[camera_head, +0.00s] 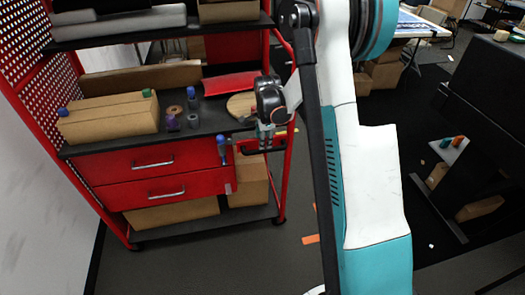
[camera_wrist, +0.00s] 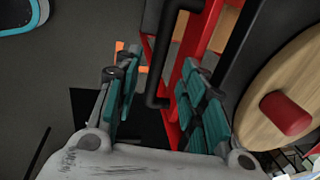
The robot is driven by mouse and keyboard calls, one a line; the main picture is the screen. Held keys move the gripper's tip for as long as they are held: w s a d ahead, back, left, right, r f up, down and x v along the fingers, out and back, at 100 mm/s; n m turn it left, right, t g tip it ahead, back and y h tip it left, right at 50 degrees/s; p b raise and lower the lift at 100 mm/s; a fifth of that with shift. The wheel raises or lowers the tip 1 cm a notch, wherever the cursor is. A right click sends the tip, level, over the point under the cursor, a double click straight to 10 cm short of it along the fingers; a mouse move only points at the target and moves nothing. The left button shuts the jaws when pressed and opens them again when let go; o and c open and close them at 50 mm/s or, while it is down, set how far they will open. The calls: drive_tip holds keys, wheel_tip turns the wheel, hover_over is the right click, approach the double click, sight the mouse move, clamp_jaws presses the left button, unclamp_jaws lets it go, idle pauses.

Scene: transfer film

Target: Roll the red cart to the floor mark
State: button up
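The red cart (camera_head: 150,188) stands at the left in the head view, with shelves, two drawers and a perforated side panel. A black bar handle (camera_wrist: 153,98) is on its right end. My gripper (camera_head: 265,132) is at that end of the cart. In the wrist view its teal-padded fingers (camera_wrist: 157,72) are spread apart, with the handle between them and a visible gap on each side. Orange tape (camera_head: 311,239) marks the dark floor right of the cart. It also shows beyond the fingers in the wrist view (camera_wrist: 120,46). The full mark is partly hidden by my arm.
The cart's top holds a cardboard box (camera_head: 108,118), small bottles and a round wooden board (camera_head: 242,104). A blue screwdriver (camera_head: 222,147) hangs by the drawers. A wall (camera_head: 40,190) borders the left. A dark shelf unit (camera_head: 470,150) stands at right.

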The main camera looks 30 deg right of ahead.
drive_tip(key=f, duration=0.2)
drive_tip(key=f+b, duration=0.1)
drive_tip(key=f, duration=0.1)
drive_tip(key=w+f, duration=0.1)
drive_tip(key=f, duration=0.1)
drive_tip(key=shift+w+d+f+b, duration=0.1)
drive_tip(key=shift+d+f+b, duration=0.15)
drive_tip(key=shift+b, duration=0.1)
clamp_jaws()
